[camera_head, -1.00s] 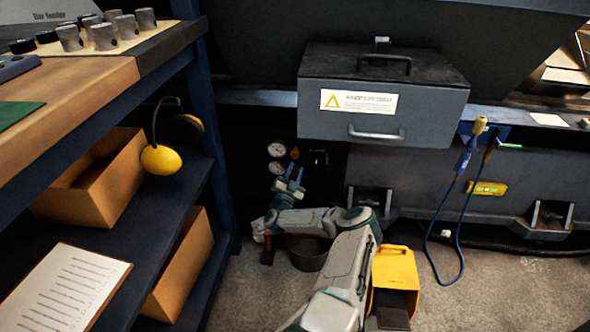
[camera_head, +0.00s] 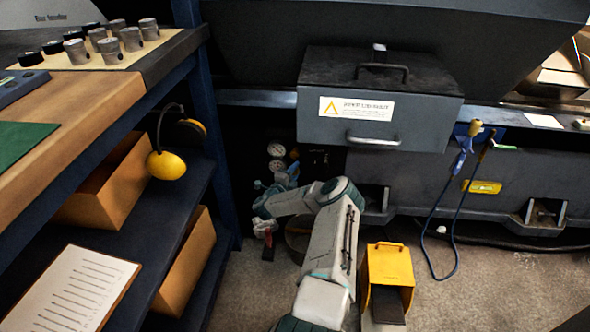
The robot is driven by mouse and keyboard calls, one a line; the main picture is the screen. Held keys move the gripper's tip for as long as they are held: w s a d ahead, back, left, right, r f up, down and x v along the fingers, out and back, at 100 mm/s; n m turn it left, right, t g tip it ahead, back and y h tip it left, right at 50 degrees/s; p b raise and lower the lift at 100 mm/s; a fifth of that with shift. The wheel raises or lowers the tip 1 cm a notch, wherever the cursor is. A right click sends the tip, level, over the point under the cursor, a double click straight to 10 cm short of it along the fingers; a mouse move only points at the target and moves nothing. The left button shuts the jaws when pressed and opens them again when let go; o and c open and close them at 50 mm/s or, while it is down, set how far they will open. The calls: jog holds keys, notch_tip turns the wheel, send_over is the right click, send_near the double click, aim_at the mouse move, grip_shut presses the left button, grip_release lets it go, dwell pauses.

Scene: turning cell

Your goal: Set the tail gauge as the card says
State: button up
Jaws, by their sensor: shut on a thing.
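Two round white-faced gauges, an upper one (camera_head: 276,150) and a lower one (camera_head: 277,166), sit in the dark recess below the grey drawer box. Their readings are too small to make out. My gripper (camera_head: 284,179) is small and partly lost in the dark, just below the lower gauge. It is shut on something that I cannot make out. An orange part (camera_head: 294,153) sits right of the upper gauge. A white printed sheet (camera_head: 72,290) lies on the lower left shelf; its lines are unreadable, and I cannot tell whether it is the card.
A yellow pedal housing (camera_head: 390,264) stands on the floor right of my arm. A dark bucket (camera_head: 297,240) is behind my forearm. The grey drawer box (camera_head: 380,100) overhangs the recess. Floor at right is clear.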

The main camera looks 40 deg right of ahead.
jog(key=m+y+p, duration=0.2)
jog(key=m, duration=0.2)
jog(key=shift+m, duration=0.4)
dwell(0.4)
jog(key=o, duration=0.7)
jog(key=shift+w, duration=0.1)
jog(key=shift+a, duration=0.15)
jog(key=p+v, duration=0.4)
jog(key=v, duration=0.9)
jog(key=shift+a, duration=0.3)
jog(key=shift+r, duration=0.1)
